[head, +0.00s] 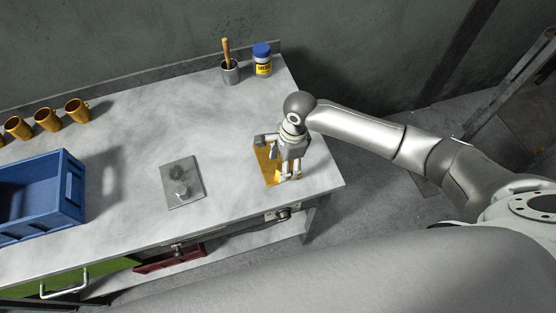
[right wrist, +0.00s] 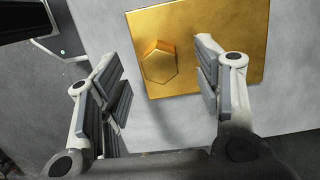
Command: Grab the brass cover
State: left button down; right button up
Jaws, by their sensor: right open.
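The brass cover (head: 262,163) is a flat golden plate on the workbench near its right end, partly hidden under my right gripper in the head view. In the right wrist view the brass cover (right wrist: 214,42) shows a raised hexagonal knob (right wrist: 160,63). My right gripper (right wrist: 160,85) is open, its two fingers on either side of the knob in that view, with nothing held. I cannot tell whether the fingers touch the plate. In the head view the right gripper (head: 287,177) points down over the cover. My left gripper is not in view.
A grey plate with a knob (head: 182,183) lies left of the cover. A blue crate (head: 72,190) stands farther left, with several brass mugs (head: 47,119) behind it. A grey cup with a wooden handle (head: 230,72) and a blue-lidded jar (head: 262,60) stand at the back. The bench between is clear.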

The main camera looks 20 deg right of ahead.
jog(key=shift+a+f, duration=0.1)
jog(key=shift+f, duration=0.45)
grip_shut()
jog(key=shift+w+r, duration=0.15)
